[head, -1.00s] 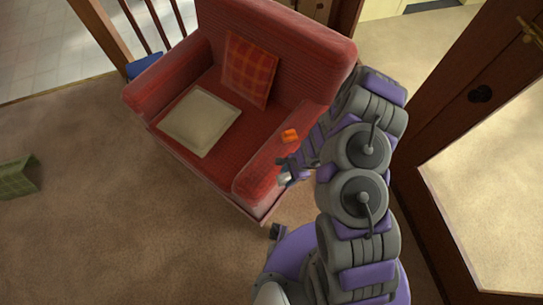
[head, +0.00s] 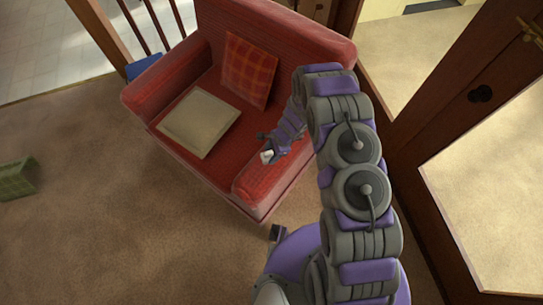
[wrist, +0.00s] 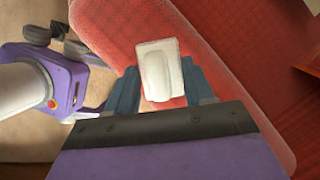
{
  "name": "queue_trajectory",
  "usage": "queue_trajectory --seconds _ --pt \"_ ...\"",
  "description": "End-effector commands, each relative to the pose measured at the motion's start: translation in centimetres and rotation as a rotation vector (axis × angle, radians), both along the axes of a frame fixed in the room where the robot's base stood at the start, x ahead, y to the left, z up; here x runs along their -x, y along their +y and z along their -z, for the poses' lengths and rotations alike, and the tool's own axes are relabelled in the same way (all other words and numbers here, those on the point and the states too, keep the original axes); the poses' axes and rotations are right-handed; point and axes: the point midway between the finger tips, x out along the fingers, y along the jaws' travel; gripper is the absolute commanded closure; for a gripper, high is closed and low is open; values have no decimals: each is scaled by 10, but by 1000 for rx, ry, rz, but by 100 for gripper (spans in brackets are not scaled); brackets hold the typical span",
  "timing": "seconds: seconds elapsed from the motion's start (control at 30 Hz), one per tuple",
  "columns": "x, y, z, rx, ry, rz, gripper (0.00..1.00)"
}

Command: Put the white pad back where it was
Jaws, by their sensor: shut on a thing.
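The white pad (wrist: 158,71) is a small pale block between the two fingers of my gripper (wrist: 162,90) in the wrist view. My gripper is shut on it. In the head view the pad (head: 267,156) shows as a small white spot at the end of my gripper (head: 268,149). The gripper is over the right armrest of the red armchair (head: 262,184), near its inner edge. I cannot tell whether the pad touches the armrest.
A cream cushion (head: 200,124) lies on the chair seat. An orange checked pillow (head: 249,70) leans on the backrest. A green checked object (head: 17,180) lies on the carpet at left. A wooden glazed door (head: 430,120) stands at right.

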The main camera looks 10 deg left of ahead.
Motion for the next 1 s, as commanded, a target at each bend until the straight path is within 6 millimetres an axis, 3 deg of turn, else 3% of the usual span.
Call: queue_trajectory --seconds 0.33,0.57,0.6,0.83,1.0 --pt "0 -1 34 1 2 1 76" --pt "-1 -1 35 1 1 1 76" --pt "0 -1 35 1 1 1 44" --pt "0 0 35 2 1 1 22" --pt "0 0 35 2 1 1 22"
